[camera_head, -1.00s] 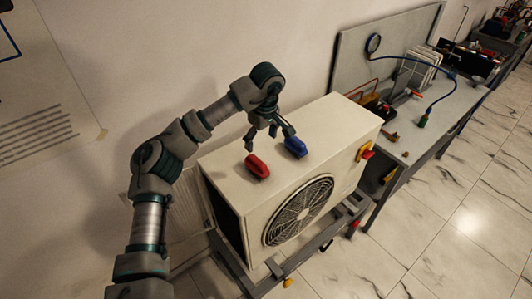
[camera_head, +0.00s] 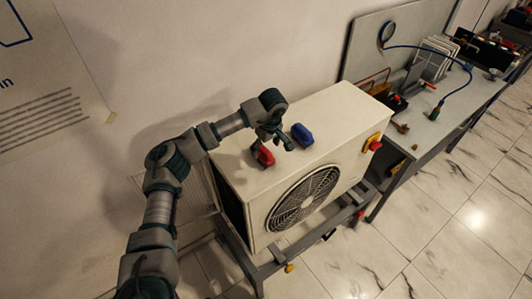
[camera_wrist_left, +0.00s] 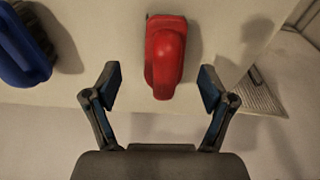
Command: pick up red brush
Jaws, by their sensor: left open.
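The red brush (camera_head: 265,156) lies on the white top of the fan unit (camera_head: 330,118), near its left end. In the left wrist view the red brush (camera_wrist_left: 165,56) lies ahead of and between the two spread fingers. My left gripper (camera_head: 272,145) is above the unit's top, close to the red brush and partly overlapping it in the head view. In the wrist view my left gripper (camera_wrist_left: 160,92) is open and holds nothing. A blue brush (camera_head: 302,134) lies to the right of the red one; it also shows in the wrist view (camera_wrist_left: 22,50). My right gripper is not in view.
A red and yellow switch (camera_head: 373,143) sits on the unit's right end. A workbench (camera_head: 424,128) with a blue hose and tools stands at the right. The wall is close behind the unit. The marble floor (camera_head: 420,235) at the front right is clear.

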